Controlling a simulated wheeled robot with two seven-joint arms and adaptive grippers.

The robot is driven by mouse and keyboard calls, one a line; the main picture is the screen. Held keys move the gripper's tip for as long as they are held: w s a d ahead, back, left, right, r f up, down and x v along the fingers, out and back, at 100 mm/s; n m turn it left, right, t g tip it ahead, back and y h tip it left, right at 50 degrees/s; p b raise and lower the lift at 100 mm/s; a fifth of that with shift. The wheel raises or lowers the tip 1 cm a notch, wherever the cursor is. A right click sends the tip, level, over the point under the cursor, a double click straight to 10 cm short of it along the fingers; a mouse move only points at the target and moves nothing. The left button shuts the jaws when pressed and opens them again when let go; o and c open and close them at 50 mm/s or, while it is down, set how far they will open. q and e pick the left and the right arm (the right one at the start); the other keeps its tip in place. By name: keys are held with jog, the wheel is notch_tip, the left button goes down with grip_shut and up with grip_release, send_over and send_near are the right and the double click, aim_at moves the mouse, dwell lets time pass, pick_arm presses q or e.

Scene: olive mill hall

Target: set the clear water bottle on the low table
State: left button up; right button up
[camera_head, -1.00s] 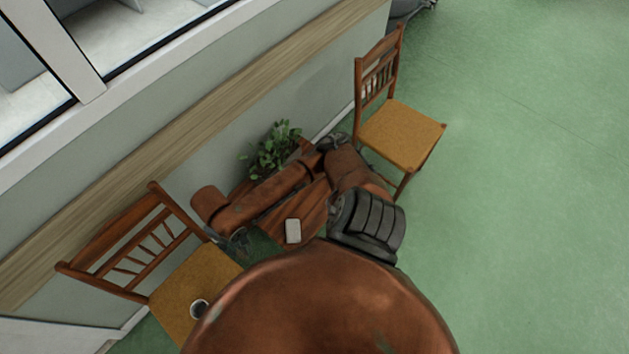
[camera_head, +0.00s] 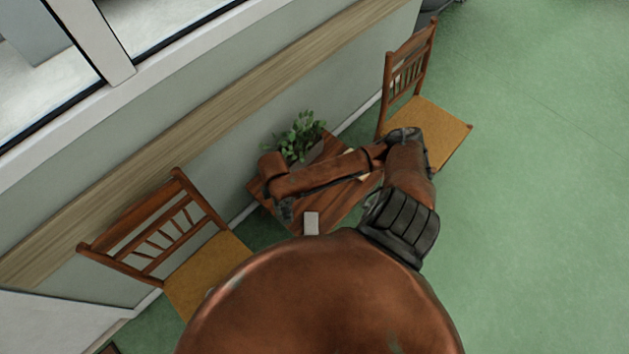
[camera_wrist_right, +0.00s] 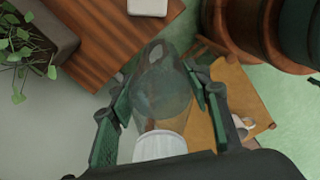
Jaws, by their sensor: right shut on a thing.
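The low wooden table (camera_head: 338,212) stands by the wall between two chairs, partly hidden under my right arm; it also shows at the top left of the right wrist view (camera_wrist_right: 105,45). The clear water bottle (camera_wrist_right: 162,88) is between the fingers of my right gripper (camera_wrist_right: 162,118), which is shut on it. Its white end (camera_wrist_right: 160,147) is nearest the wrist. In the head view my right gripper (camera_head: 285,210) is small and dark at the table's left side; I cannot make out the bottle there. My left gripper is out of view.
A potted plant (camera_head: 298,135) stands at the table's wall side. A small pale flat block (camera_head: 311,222) lies near its front edge. One chair (camera_head: 205,270) is at left, another (camera_head: 430,120) at right. In the wrist view a cup (camera_wrist_right: 240,125) sits on a chair seat.

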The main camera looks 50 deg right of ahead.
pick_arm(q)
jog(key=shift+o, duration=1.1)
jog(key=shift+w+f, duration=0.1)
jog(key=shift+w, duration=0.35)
pick_arm(e)
jog(key=s+d+f+n, duration=0.2)
jog(key=d+f+n, duration=0.2)
jog(key=d+n, duration=0.45)
jog(key=s+d+f+n, duration=0.1)
jog(key=d+f+n, duration=0.3)
jog(key=d+n, duration=0.5)
pick_arm(q)
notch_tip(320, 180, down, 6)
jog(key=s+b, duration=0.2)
jog(key=b, duration=0.4)
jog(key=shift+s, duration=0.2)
pick_arm(e)
jog(key=w+a+f+n, duration=0.1)
jog(key=w+a+f, duration=0.5)
jog(key=w+f, duration=0.6)
jog(key=shift+w+a+f, duration=0.15)
jog(key=shift+w+f, duration=0.2)
jog(key=shift+f, duration=0.15)
jog(key=shift+f, duration=0.15)
jog(key=o, duration=1.7)
jog(key=shift+s, duration=0.1)
jog(key=shift+c, duration=0.2)
